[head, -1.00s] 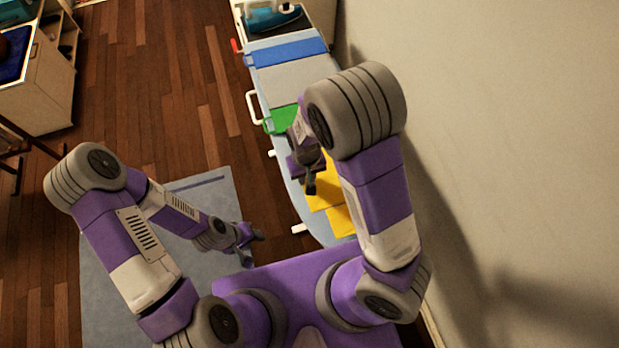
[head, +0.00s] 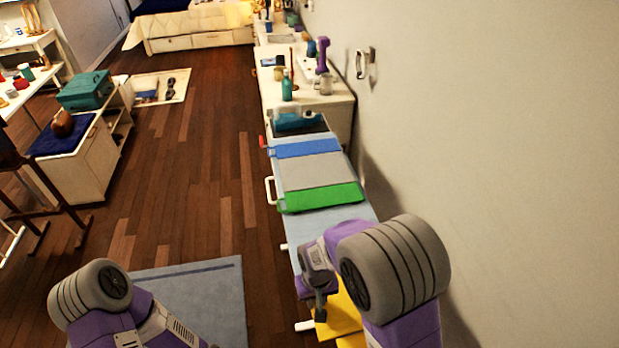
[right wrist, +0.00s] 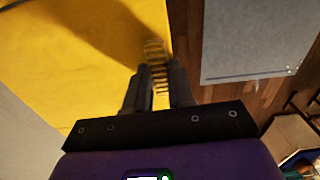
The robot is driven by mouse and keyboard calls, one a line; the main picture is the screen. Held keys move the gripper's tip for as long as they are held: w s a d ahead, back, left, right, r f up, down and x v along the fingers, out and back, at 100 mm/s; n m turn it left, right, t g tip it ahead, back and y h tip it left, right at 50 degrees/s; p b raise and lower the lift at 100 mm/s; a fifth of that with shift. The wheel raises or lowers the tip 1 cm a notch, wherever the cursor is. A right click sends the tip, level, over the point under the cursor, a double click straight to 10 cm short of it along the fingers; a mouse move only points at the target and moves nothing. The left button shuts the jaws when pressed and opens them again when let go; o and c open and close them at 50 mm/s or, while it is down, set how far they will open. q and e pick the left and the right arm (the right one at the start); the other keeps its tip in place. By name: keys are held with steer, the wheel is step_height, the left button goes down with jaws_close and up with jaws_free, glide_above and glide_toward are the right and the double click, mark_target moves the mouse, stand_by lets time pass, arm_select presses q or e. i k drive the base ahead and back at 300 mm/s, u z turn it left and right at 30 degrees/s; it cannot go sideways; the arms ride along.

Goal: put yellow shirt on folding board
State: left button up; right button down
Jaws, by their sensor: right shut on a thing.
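The yellow shirt (head: 337,318) lies at the near end of the light-blue ironing surface, partly hidden by my right arm. My right gripper (head: 320,306) points down at its left edge. In the right wrist view, the fingers (right wrist: 156,78) are shut on the edge of the shirt (right wrist: 65,65), which spreads out to the left. The folding board (head: 312,172), with blue, grey and green panels, lies flat farther along the same surface, beyond the gripper, with nothing on it. My left arm shows at lower left, but its gripper is out of view.
A teal iron (head: 298,121) stands at the far end of the ironing surface (head: 330,218). A bare strip separates the green panel from my right arm. The wall (head: 500,130) runs close along the right. Wooden floor and a blue-grey rug (head: 205,290) lie to the left.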

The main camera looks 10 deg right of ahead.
mark_target(315, 169)
steer(key=u, duration=1.65)
steer(key=k, duration=0.55)
steer(key=z, duration=1.05)
steer(key=i, duration=1.5)
